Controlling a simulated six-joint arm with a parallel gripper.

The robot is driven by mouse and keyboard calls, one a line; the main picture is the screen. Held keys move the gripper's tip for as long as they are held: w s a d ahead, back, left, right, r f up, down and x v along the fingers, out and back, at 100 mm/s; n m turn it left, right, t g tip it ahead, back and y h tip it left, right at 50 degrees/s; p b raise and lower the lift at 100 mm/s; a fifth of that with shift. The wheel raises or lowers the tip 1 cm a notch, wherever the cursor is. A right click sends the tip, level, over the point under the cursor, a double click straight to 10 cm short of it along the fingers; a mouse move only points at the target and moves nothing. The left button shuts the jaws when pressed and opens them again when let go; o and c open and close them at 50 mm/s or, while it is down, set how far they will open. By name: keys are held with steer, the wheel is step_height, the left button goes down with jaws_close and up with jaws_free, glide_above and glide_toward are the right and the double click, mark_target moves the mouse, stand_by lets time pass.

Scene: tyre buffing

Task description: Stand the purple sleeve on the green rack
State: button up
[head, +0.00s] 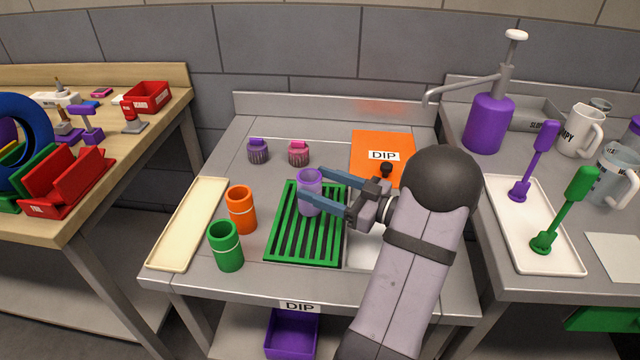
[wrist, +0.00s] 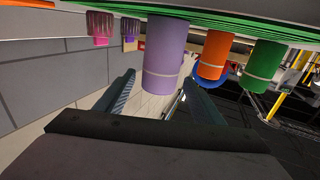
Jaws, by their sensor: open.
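The purple sleeve (head: 310,198) stands upright on the slats of the green rack (head: 280,242), towards its back right part. In the wrist view, which looks upside down, the purple sleeve (wrist: 165,55) meets the rack's edge at the top of the picture. My gripper (head: 312,184) reaches in from the right with its two blue fingers spread, one on either side of the sleeve. In the wrist view the fingers of my gripper (wrist: 158,88) are apart, and I cannot tell whether either touches the sleeve. The sleeve's lower part is partly hidden by the near finger in the head view.
Orange sleeve (head: 242,212) and green sleeve (head: 227,248) stand left of the rack, beside a cream tray (head: 188,225). Two brush-like pieces, purple (head: 258,152) and pink (head: 298,153), stand behind. An orange DIP panel (head: 383,142) lies back right. A purple pump bottle (head: 489,123) stands on the right counter.

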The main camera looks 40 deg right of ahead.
steer(key=shift+b+v, duration=0.35)
steer(key=shift+v, duration=2.25)
